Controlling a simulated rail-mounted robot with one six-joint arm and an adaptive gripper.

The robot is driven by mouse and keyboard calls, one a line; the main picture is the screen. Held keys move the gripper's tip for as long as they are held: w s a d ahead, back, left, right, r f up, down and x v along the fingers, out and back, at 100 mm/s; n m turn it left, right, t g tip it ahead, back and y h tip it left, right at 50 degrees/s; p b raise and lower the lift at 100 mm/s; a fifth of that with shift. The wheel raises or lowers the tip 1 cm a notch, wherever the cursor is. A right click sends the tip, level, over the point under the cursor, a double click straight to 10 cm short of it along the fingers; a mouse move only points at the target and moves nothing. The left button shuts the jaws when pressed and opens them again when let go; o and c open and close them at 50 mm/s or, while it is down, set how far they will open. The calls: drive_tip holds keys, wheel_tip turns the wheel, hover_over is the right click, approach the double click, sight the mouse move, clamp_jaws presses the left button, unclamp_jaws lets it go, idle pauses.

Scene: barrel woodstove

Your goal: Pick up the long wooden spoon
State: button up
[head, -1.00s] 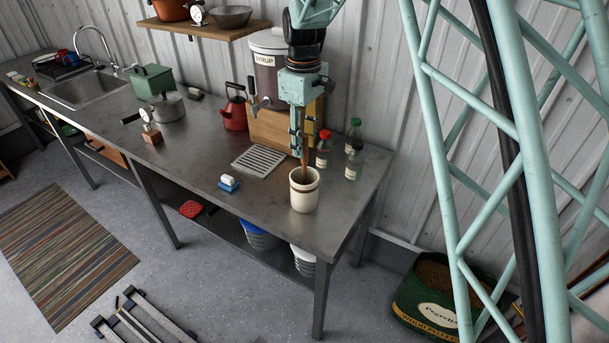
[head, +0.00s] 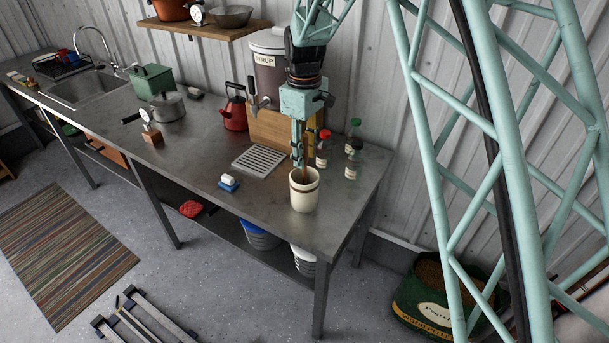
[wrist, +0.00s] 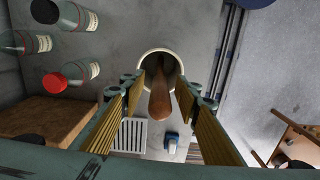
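The long wooden spoon (wrist: 160,99) stands in a cream crock with a dark band (head: 304,196) near the right end of the steel counter. In the wrist view its brown handle end points up toward the camera. The crock's rim (wrist: 143,62) shows around it, and the lower part of the spoon is hidden inside. My gripper (wrist: 160,106) is open, with one finger on each side of the handle and visible gaps between. In the head view my gripper (head: 300,165) points down just above the crock's mouth, and little of the spoon (head: 305,173) shows.
Several bottles, one with a red cap (head: 323,148), stand behind and right of the crock. The syrup dispenser (head: 268,68) on its wooden base (head: 268,128) is behind my gripper. A drain grate (head: 258,160) and a blue-and-white sponge (head: 229,182) lie to the left.

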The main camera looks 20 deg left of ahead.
drive_tip(key=c, duration=1)
drive_tip(key=shift+o, duration=0.2)
wheel_tip(320, 180, up, 18)
idle(0.5)
idle(0.6)
